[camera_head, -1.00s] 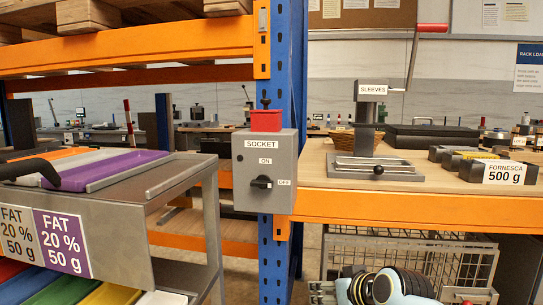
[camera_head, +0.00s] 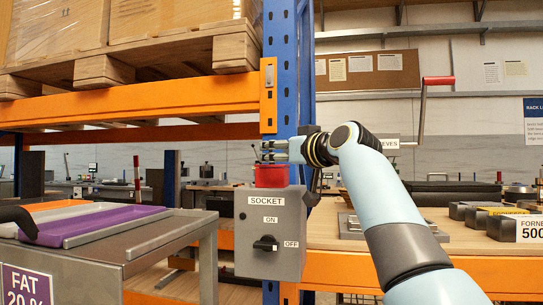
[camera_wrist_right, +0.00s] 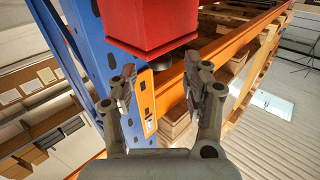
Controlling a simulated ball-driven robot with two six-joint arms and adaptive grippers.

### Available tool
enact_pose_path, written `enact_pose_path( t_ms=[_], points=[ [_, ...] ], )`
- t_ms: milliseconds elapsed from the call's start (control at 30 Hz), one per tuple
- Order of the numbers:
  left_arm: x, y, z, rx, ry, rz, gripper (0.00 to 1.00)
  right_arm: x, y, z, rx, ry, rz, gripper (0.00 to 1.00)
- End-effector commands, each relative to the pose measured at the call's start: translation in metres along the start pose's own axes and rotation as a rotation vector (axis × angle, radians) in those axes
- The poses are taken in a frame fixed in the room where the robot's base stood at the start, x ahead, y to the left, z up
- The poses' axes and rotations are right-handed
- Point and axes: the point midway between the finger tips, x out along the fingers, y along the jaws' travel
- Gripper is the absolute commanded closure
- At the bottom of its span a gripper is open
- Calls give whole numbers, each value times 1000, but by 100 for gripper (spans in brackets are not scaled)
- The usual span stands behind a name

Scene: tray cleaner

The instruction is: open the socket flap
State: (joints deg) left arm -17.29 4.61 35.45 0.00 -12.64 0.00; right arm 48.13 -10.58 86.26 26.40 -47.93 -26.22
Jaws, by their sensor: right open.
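The grey socket box (camera_head: 270,228), labelled SOCKET, is fixed to the blue rack upright, with a black ON/OFF switch (camera_head: 265,243) on its front. Its red flap (camera_head: 271,176) sits on top and looks closed. My right gripper (camera_head: 273,150) is just above the flap and partly covers that area. In the right wrist view the red flap (camera_wrist_right: 150,22) is at the top, with its dark knob (camera_wrist_right: 176,60) between the flap and my spread fingers (camera_wrist_right: 165,85). The fingers are open and empty, apart from the knob. My left gripper is not in view.
The blue upright (camera_head: 283,75) and orange beam (camera_head: 130,103) are close to my right gripper. A workbench (camera_head: 340,222) with a crank tool lies right, partly behind my right arm. A metal cart (camera_head: 120,245) with a purple tray (camera_head: 95,225) stands left.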

Motion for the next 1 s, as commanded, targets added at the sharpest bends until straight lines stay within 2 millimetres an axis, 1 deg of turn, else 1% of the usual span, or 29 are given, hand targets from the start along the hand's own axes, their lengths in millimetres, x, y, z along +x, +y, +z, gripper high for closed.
enact_pose_path(
  t_ms=[33,100,200,333,567,667,933,967,1000],
  points=[
    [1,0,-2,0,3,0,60,9,0,0,1,-2,-1,51],
    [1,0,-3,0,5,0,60,18,0,0,0,-1,0,51],
    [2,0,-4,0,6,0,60,28,0,1,0,-1,0,51],
    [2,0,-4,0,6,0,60,33,0,1,0,-1,0,51],
    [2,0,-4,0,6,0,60,34,0,1,0,-1,1,51],
    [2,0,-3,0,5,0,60,34,0,1,0,-1,1,61],
    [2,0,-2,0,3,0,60,34,0,1,0,-1,1,97],
    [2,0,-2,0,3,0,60,34,0,1,0,-1,1,100],
    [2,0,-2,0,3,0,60,34,0,1,0,-1,1,100]
  ],
)
